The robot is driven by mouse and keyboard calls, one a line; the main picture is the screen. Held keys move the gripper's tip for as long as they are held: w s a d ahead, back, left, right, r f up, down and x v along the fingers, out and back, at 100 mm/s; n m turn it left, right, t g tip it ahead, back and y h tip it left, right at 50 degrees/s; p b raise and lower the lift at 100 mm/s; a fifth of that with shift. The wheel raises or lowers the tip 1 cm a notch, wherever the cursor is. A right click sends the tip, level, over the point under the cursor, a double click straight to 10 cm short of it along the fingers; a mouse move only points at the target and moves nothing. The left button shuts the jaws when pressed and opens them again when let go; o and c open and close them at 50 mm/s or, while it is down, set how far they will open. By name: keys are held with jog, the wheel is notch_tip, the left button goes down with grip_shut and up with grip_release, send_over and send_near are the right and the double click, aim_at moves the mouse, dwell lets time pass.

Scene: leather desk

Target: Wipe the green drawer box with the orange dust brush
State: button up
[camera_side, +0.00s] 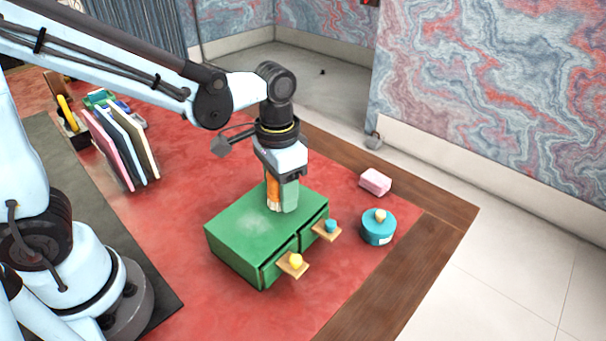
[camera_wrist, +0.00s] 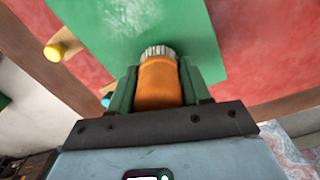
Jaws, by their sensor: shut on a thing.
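The green drawer box (camera_side: 236,232) stands on the red desk top, with two small drawers on its front side. One drawer front has a yellow knob (camera_side: 296,260) and the other a teal knob (camera_side: 331,226). A pale dusty patch shows on the box's top. My gripper (camera_side: 282,196) points down over the far part of the top, shut on the orange dust brush (camera_side: 272,190). In the wrist view the orange brush (camera_wrist: 158,86) sits between the green fingers, its pale bristles at the green top (camera_wrist: 195,25). I cannot tell whether the bristles touch.
A teal round tin (camera_side: 378,229) and a pink block (camera_side: 375,181) lie right of the box. Upright books (camera_side: 125,145) and several small items stand at the back left. Red desk top in front of the box is clear. The wooden edge (camera_side: 440,222) is at right.

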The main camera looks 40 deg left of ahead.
aim_at(246, 229)
jog(key=shift+s+d, duration=0.2)
jog(key=shift+s, duration=1.95)
jog(key=shift+s+d, duration=0.15)
jog(key=shift+s, duration=1.95)
jog(key=shift+a, duration=0.35)
jog(key=shift+w+a+r, duration=0.1)
jog(key=shift+w, duration=1.4)
jog(key=shift+w+a, duration=0.1)
jog(key=shift+w, duration=1.35)
jog(key=shift+w+a+f, duration=0.1)
jog(key=shift+w+f, duration=0.1)
jog(key=shift+w, duration=1.35)
jog(key=shift+w+a+r, duration=0.1)
jog(key=shift+w+r, duration=0.05)
jog(key=shift+w, duration=0.95)
jog(key=shift+s+d, duration=0.15)
jog(key=shift+s, duration=1.7)
jog(key=shift+s+d, duration=0.15)
jog(key=shift+s, duration=1.75)
jog(key=shift+s+d, duration=0.15)
jog(key=shift+s, duration=1.7)
notch_tip(246, 229, up, 8)
